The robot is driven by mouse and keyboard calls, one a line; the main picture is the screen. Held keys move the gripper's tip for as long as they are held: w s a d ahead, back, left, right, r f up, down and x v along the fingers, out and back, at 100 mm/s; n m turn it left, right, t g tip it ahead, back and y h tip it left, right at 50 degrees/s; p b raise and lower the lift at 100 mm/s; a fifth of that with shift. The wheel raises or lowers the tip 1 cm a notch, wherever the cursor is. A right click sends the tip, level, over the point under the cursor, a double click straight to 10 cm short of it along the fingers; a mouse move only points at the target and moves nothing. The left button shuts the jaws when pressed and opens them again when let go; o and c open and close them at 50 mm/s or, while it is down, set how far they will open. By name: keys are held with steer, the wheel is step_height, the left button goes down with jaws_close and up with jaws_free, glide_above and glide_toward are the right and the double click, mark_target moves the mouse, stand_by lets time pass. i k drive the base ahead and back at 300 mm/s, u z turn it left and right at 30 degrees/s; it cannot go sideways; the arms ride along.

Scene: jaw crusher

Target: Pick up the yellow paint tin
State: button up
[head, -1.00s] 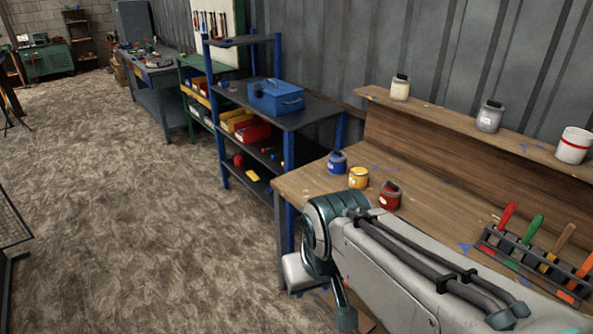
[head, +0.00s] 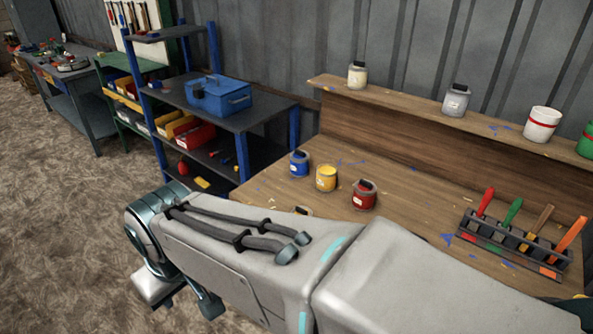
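The yellow paint tin (head: 326,179) stands upright on the wooden workbench (head: 405,215), between a blue tin (head: 299,164) on its left and a red tin (head: 364,194) on its right. The three tins are close together but apart. My arm stretches across the front of the bench, its far joint to the left of the bench edge. My gripper cannot be made out; what shows beyond the joint is arm parts, with no fingertips visible. Another small tin (head: 302,211) is mostly hidden behind my arm.
A raised shelf (head: 480,117) behind holds a cream tin (head: 357,75), a grey tin (head: 456,100), a white tin (head: 541,124) and a green one (head: 586,141). A rack (head: 508,247) of coloured-handled tools stands right. A blue-framed shelf unit (head: 262,114) carries a blue toolbox (head: 219,96).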

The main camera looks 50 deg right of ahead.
mark_target(326, 178)
steer(key=z, duration=0.55)
steer(key=i, duration=0.9)
steer(key=z, duration=0.8)
